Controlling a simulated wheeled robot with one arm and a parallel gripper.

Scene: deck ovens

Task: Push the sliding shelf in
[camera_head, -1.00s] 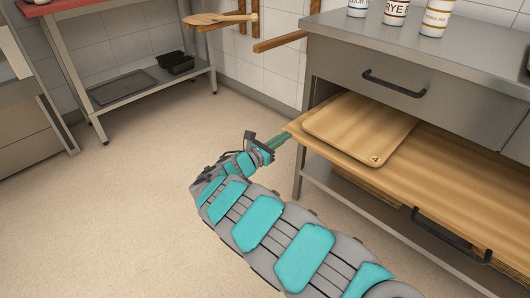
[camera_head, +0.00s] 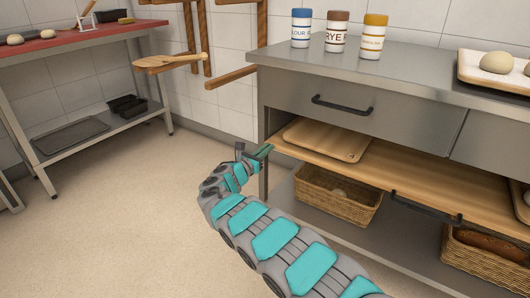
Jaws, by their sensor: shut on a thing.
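The sliding shelf (camera_head: 430,183) is a long wooden board under the drawers of the steel counter. A black handle (camera_head: 425,207) is on its front edge. The shelf sits mostly under the counter, and its front part shows below the drawer fronts. The fingertips are small in this view and partly hard to make out.
Wicker baskets (camera_head: 338,196) stand on the lower rack below the shelf. A drawer with a black handle (camera_head: 342,106) is above. Jars (camera_head: 337,32) and a tray of dough (camera_head: 495,72) are on the counter. A red-topped table (camera_head: 80,38) stands left; the floor between is clear.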

